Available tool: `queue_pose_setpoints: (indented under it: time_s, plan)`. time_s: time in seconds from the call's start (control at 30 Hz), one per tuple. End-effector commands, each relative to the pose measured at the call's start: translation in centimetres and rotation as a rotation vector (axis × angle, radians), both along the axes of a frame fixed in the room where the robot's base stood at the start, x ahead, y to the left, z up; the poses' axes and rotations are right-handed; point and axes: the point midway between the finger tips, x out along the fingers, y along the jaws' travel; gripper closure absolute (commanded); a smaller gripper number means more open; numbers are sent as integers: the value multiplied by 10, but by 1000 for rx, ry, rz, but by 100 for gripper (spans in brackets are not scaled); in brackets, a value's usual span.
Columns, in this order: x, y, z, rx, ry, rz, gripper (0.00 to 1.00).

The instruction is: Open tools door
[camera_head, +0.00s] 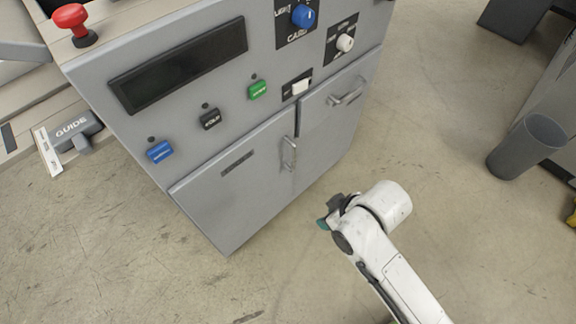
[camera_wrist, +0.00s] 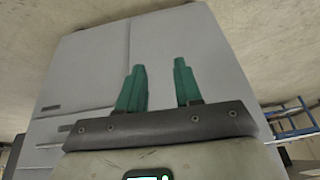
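The grey cabinet (camera_head: 205,130) has a left door (camera_head: 225,192) with a small dark label (camera_head: 237,163) too small to read. A vertical bar handle (camera_head: 289,153) stands near its right edge. A second front (camera_head: 325,120) to the right has a slanting bar handle (camera_head: 346,96). I cannot tell by label which one is the tools door. Both look shut. My gripper (camera_head: 325,223) is in front of the cabinet, low and apart from both handles. In the wrist view my gripper (camera_wrist: 159,88) has its green fingers spread, empty, with grey cabinet panels (camera_wrist: 85,70) behind.
The cabinet top carries a red button (camera_head: 72,18), a dark display (camera_head: 180,65), coloured buttons and knobs. A guide part (camera_head: 75,132) juts out at the left. A grey bin (camera_head: 527,146) stands at the right. The floor (camera_head: 430,110) between cabinet and bin is clear.

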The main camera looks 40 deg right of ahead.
Motion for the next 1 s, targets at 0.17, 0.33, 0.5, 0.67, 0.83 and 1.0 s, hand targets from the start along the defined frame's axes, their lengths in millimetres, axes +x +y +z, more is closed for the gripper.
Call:
queue_pose_setpoints:
  time_s: [0.17, 0.33, 0.5, 0.67, 0.83, 1.0]
  plan:
    - [59, -4, -59, 25, -321, 19, 65]
    - [101, -18, -81, 17, -632, -10, 65]
    - [123, -42, -92, -27, -914, -81, 65]
    - [127, -64, -92, -76, -1093, -151, 65]
    - [127, -75, -88, -102, -1171, -187, 65]
    - [140, -78, -85, -106, -1180, -191, 65]
